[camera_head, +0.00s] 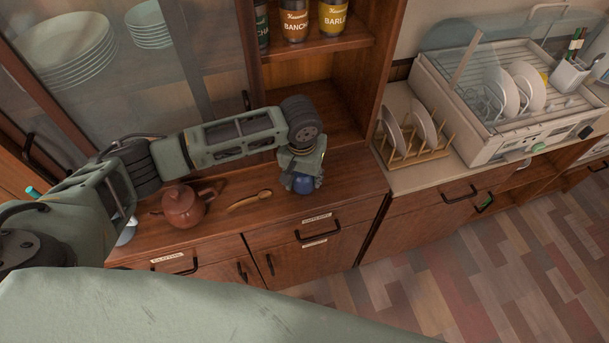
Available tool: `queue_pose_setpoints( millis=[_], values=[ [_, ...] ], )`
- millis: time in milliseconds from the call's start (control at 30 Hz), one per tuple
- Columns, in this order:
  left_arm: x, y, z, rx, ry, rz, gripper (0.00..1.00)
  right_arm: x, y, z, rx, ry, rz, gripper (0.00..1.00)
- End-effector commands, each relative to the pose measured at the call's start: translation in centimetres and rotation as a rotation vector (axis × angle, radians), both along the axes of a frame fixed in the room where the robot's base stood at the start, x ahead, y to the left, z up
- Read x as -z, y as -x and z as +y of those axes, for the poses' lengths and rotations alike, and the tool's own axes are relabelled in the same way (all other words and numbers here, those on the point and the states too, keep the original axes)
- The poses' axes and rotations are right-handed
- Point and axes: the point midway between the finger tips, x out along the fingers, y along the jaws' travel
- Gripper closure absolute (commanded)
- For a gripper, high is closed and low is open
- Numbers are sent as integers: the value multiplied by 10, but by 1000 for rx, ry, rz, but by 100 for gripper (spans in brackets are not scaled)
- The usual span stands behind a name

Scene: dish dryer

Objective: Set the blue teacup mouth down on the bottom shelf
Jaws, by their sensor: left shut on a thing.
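My left gripper (302,172) points down over the right part of the wooden cabinet top (345,185). It is shut on the blue teacup (303,186), of which only a small rounded part shows below the fingers. I cannot tell which way the cup's mouth faces, or whether it touches the wood. The open shelf unit (375,60) stands behind the gripper, with an empty lower compartment (335,110) partly hidden by my arm. My right gripper is not in view.
A brown teapot (183,208) and a wooden spoon (250,200) lie left of the cup. Labelled canisters (294,20) stand on the upper shelf (330,42). A glass-doored cabinet is at left. A plate rack (420,157) and dish dryer (450,110) are at right.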

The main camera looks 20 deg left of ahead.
Motion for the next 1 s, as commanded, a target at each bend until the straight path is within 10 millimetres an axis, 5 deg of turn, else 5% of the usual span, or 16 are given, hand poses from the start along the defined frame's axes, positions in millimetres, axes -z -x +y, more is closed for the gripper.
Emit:
queue_pose_setpoints(
  millis=[633, 667, 867, 1000],
  values=[
    [7, 0, 0, -1, -1, 0, 87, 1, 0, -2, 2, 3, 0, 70],
    [6, 0, 0, -1, -1, -1, 54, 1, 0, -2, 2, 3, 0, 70],
    [6, 0, 0, -1, -1, -1, 36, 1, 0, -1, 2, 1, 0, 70],
    [6, 0, 0, 0, 0, 0, 34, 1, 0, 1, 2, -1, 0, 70]
  ],
)
